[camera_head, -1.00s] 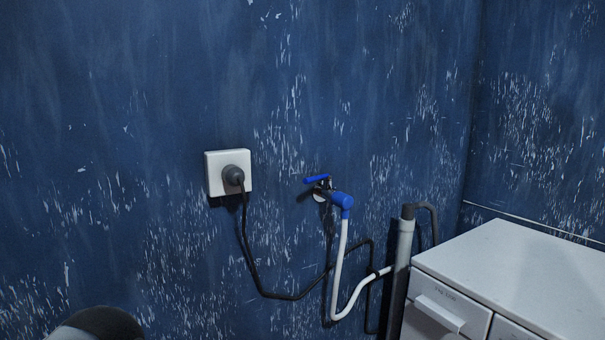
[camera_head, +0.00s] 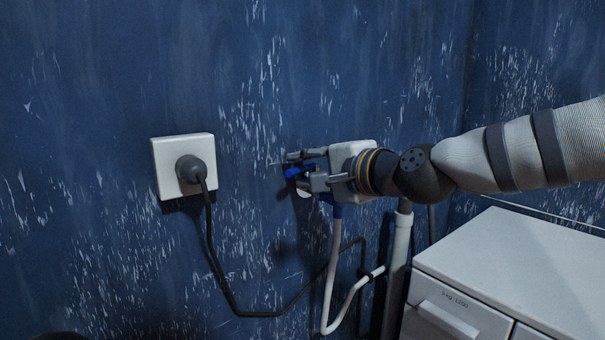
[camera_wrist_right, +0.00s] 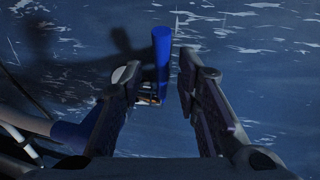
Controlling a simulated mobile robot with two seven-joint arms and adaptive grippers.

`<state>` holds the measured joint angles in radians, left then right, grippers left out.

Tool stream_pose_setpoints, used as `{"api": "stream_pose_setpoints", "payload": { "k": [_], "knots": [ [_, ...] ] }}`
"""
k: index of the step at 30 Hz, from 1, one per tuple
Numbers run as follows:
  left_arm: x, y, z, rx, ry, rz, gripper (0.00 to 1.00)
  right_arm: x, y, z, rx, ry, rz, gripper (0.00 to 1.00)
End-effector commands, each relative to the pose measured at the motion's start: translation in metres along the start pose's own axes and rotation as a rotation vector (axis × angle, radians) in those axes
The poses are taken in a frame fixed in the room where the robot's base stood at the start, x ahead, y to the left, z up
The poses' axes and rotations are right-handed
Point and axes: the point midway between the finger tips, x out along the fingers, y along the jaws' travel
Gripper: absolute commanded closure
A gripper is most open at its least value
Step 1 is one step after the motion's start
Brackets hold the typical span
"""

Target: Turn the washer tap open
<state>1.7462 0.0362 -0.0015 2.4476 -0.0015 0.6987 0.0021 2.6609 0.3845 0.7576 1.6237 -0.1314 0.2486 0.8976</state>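The washer tap has a blue lever handle (camera_head: 297,173) on the wall in the head view, partly hidden by my gripper. My right gripper (camera_head: 300,171) reaches in from the right, its fingers open above and below the handle. In the right wrist view the blue handle (camera_wrist_right: 161,52) stands between the open fingers of my right gripper (camera_wrist_right: 160,66). A gap shows between the handle and the right-hand finger; contact with the left-hand finger is unclear. The blue hose connector (camera_wrist_right: 72,134) shows at lower left there. My left gripper is not in view.
A white hose (camera_head: 331,275) hangs below the tap. A white socket with a black plug (camera_head: 189,170) and cable is on the wall to the left. A grey drain pipe (camera_head: 398,260) and a white washer (camera_head: 520,260) stand at lower right.

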Motion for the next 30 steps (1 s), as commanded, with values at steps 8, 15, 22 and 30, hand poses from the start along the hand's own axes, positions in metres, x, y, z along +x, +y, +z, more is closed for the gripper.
{"api": "stream_pose_setpoints", "payload": {
  "k": [8,15,22,30],
  "knots": [
    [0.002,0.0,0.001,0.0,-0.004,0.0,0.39,0.014,-0.001,0.0,0.0,0.0,-0.001,0.7],
    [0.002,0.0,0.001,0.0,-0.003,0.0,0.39,0.013,-0.001,0.0,0.0,0.0,-0.001,0.97],
    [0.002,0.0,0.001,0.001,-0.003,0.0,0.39,0.013,-0.001,0.0,0.0,0.0,-0.001,1.0],
    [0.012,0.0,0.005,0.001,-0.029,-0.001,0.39,0.013,0.004,-0.002,-0.003,-0.045,0.0,1.0]
  ]
}}
